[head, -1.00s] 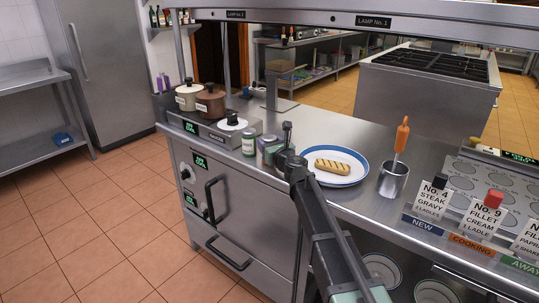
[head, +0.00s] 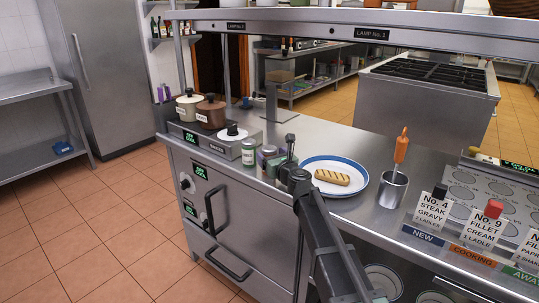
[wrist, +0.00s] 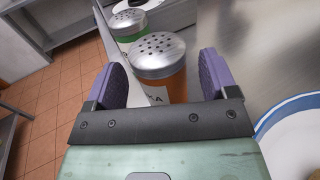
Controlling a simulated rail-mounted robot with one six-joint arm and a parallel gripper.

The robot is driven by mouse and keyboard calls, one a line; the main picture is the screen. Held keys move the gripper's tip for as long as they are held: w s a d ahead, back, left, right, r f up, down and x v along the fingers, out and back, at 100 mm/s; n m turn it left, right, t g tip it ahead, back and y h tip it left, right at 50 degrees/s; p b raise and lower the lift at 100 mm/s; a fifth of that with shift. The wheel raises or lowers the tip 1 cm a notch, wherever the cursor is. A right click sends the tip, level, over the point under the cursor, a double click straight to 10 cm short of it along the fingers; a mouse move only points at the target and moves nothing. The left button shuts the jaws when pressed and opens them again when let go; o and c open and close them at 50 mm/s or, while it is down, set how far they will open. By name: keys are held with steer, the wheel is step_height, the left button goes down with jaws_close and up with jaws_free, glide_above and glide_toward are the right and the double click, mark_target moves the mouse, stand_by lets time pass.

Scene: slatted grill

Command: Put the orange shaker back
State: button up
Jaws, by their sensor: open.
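The orange shaker (wrist: 172,88) has a silver perforated lid and stands upright in the wrist view. My gripper (wrist: 162,74) is open, with one purple finger on each side of the shaker. Gaps show between the fingers and the shaker, so it is not clamped. In the head view my gripper (head: 276,162) is at the counter's front edge, left of the plate, and hides most of the orange shaker. A green shaker (head: 249,153) stands just left of it on the counter; it also shows in the wrist view (wrist: 129,22).
A white plate (head: 352,163) with a blue rim and a grilled sausage lies right of the gripper. A metal cup (head: 392,190) holds an orange-handled tool. A white-lidded pot and other pots (head: 210,112) stand to the left. A lamp shelf (head: 300,30) runs above the counter.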

steer(key=v, duration=1)
steer(key=shift+s, duration=0.15)
steer(key=s+d+f+n+g+h, duration=0.1)
steer(key=s+d+f+n+g, duration=0.1)
steer(key=s+f+n+g, duration=0.6)
steer(key=s+d+f+n+g+h, duration=0.1)
steer(key=s+d+f+n+g, duration=0.2)
steer(key=s+n, duration=0.7)
steer(key=s+d+f+n+g+h, duration=0.2)
steer(key=s+d+f+n+h, duration=0.1)
steer(key=d+n, duration=0.3)
steer(key=s+d+f+n+g+h, duration=0.2)
steer(key=s+d+f+n+h, duration=0.1)
steer(key=s+d+n+h, duration=0.1)
steer(key=s+d+n, duration=0.1)
steer(key=s+d, duration=0.1)
steer(key=shift+s+d+n, duration=0.15)
steer(key=shift+d+n, duration=0.25)
